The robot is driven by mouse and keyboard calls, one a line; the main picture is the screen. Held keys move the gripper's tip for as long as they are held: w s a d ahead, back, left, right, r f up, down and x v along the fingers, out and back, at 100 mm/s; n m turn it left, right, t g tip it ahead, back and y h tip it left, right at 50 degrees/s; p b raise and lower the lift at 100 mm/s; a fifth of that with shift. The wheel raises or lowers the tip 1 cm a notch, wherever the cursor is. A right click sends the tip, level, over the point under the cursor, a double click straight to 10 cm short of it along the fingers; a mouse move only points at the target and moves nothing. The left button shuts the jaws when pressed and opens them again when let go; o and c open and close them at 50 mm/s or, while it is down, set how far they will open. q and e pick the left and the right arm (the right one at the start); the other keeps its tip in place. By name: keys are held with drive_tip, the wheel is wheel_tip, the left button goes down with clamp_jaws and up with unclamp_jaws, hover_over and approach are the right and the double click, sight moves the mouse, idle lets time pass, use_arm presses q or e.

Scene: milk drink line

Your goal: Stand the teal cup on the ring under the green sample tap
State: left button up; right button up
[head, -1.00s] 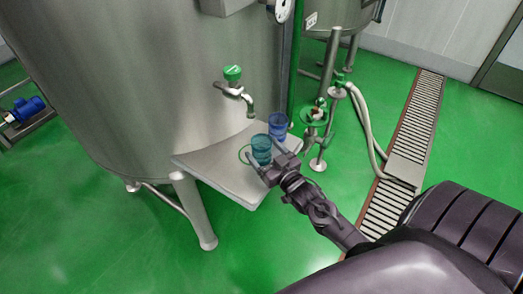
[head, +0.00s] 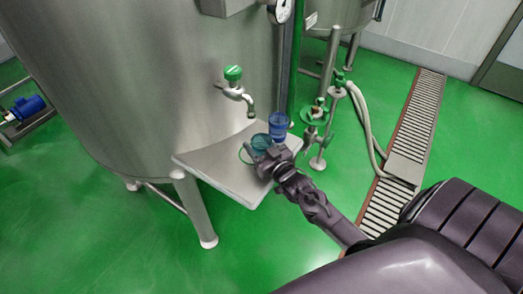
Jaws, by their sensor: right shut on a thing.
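The teal cup (head: 260,142) is upright over the small grey shelf (head: 215,170) on the tank's side. My right gripper (head: 267,156) is shut on the teal cup from the near side and hides its lower part. A green ring (head: 242,155) on the shelf shows only at its left edge, beside and partly behind the cup and gripper. I cannot tell whether the cup's base touches the shelf. The green-handled sample tap (head: 233,75) is on the tank wall, its spout above and slightly left of the cup. My left gripper is not in view.
A blue cup (head: 279,126) stands close behind and right of the teal cup. A green-handled valve stand (head: 315,118) with a hose is to the right. The shelf's left part is clear. The steel tank (head: 130,80) closes off the back.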

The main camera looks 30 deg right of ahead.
drive_tip(key=shift+s+r, duration=0.1)
drive_tip(key=shift+s+r, duration=0.1)
drive_tip(key=shift+r, duration=0.1)
wheel_tip(320, 180, up, 6)
drive_tip(key=s+d+b, duration=0.1)
drive_tip(key=s+d, duration=0.3)
drive_tip(key=s, duration=0.5)
drive_tip(key=s+d+b, duration=0.2)
drive_tip(key=s+d, duration=0.2)
drive_tip(key=s, duration=0.5)
drive_tip(key=w+a+r, duration=0.1)
drive_tip(key=a, duration=1)
drive_tip(key=w+a+r, duration=0.1)
drive_tip(key=a+r, duration=0.1)
drive_tip(key=a, duration=0.9)
drive_tip(key=shift+r, duration=0.15)
drive_tip(key=shift+w, duration=0.1)
